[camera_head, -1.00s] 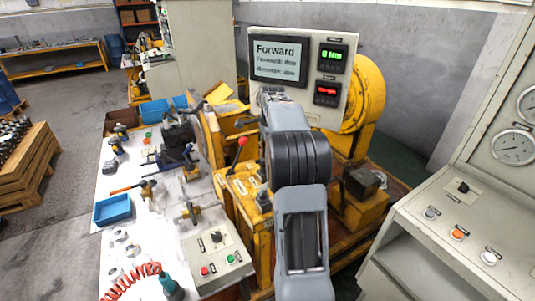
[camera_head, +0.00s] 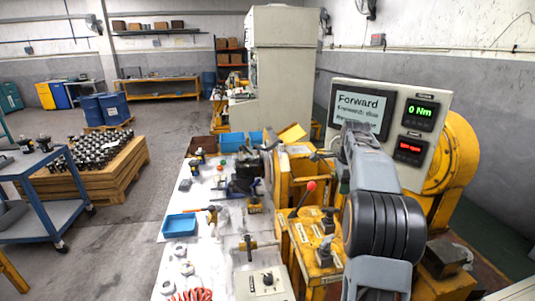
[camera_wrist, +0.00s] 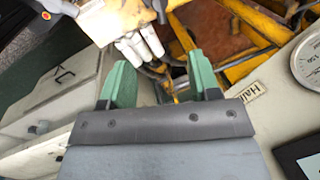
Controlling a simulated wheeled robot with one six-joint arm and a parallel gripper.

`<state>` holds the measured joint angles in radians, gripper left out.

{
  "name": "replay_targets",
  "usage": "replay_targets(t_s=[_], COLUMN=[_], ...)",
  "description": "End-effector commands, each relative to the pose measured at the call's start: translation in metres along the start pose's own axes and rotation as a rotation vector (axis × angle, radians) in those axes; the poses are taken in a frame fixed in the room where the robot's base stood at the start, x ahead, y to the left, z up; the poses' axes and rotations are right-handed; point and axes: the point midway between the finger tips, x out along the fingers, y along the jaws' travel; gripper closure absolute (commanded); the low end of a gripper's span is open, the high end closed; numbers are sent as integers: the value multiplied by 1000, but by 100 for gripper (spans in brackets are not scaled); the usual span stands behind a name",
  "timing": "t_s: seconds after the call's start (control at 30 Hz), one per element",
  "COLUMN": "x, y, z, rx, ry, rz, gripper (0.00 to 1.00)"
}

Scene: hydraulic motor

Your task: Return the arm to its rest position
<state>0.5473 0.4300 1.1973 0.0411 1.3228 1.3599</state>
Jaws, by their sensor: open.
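My grey arm (camera_head: 382,225) stands at the right of the head view, folded upward in front of the yellow test machine and its display panel (camera_head: 388,120). My gripper (camera_wrist: 160,68) shows in the wrist view as two green fingers set wide apart, with nothing between them. It is open and empty. A black cable and yellow machine parts lie beyond the fingers. In the head view the fingers cannot be made out clearly.
A red-knobbed lever (camera_head: 311,186) stands on the yellow machine left of my arm. The white workbench (camera_head: 208,215) holds tools and a blue tray (camera_head: 180,225). A pallet (camera_head: 112,178) and a blue cart (camera_head: 50,208) stand at left. Open floor lies between.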

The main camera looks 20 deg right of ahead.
Motion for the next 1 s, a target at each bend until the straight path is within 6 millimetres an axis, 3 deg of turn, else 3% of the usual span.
replay_targets(t_s=[0.23, 0.37, 0.47, 0.57, 0.8, 1.0], x=[1, 33, 43, 44, 38, 36], y=[-3, 12, 42, 78, 196, 274], z=[-1, 0, 17, 47, 125, 158], rx=[-144, -382, -638, -904, -1530, -1786], ry=[6, 0, -9, -17, -13, 6], rz=[-19, 19, 35, 34, -17, -81], gripper=[44, 44, 44, 44, 44, 44])
